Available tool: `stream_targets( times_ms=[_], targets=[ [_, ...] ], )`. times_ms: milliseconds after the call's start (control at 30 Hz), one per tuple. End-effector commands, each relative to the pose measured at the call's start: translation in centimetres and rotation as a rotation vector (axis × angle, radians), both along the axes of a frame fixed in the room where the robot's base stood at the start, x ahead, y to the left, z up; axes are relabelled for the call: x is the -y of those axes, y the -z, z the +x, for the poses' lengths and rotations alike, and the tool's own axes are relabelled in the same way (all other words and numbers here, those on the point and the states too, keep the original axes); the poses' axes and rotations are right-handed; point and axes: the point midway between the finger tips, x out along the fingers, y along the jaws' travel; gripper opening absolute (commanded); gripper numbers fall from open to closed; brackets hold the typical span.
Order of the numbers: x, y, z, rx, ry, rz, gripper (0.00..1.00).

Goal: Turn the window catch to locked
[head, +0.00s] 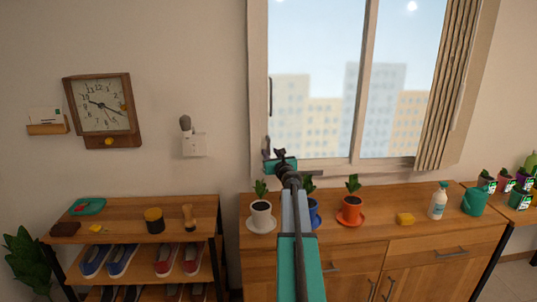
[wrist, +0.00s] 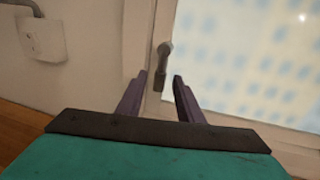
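The window catch (wrist: 164,50) is a small grey-brown piece on the left upright of the window frame, with a rounded upper end and a lever hanging roughly down. In the wrist view it appears between and beyond the two fingertips of my gripper (wrist: 160,77). The dark fingers are apart, with nothing visibly held. I cannot tell whether they touch the catch.
A dark upright bar (head: 270,97) is on the left window frame. A wall socket (head: 194,146) is at the left.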

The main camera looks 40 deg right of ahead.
Motion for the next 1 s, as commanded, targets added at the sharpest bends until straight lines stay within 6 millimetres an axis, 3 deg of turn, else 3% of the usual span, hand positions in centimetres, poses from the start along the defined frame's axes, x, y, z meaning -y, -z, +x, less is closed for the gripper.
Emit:
stream_targets(
  times_ms=[567, 767, 900, 933, 1000],
  targets=[
    [0.7, 0.0, 1.0, 0.0, 0.001, 0.0, 0.33],
    [0.7, 0.0, 1.0, 0.0, 0.001, 0.0, 0.01],
    [0.7, 0.0, 0.9, 0.0, 0.001, 0.0, 0.0],
    [-2.1, 0.1, 0.4, 0.0, -0.002, 0.0, 0.0],
    [-0.2, 0.1, 0.9, -0.001, -0.001, 0.0, 0.0]
  ],
)
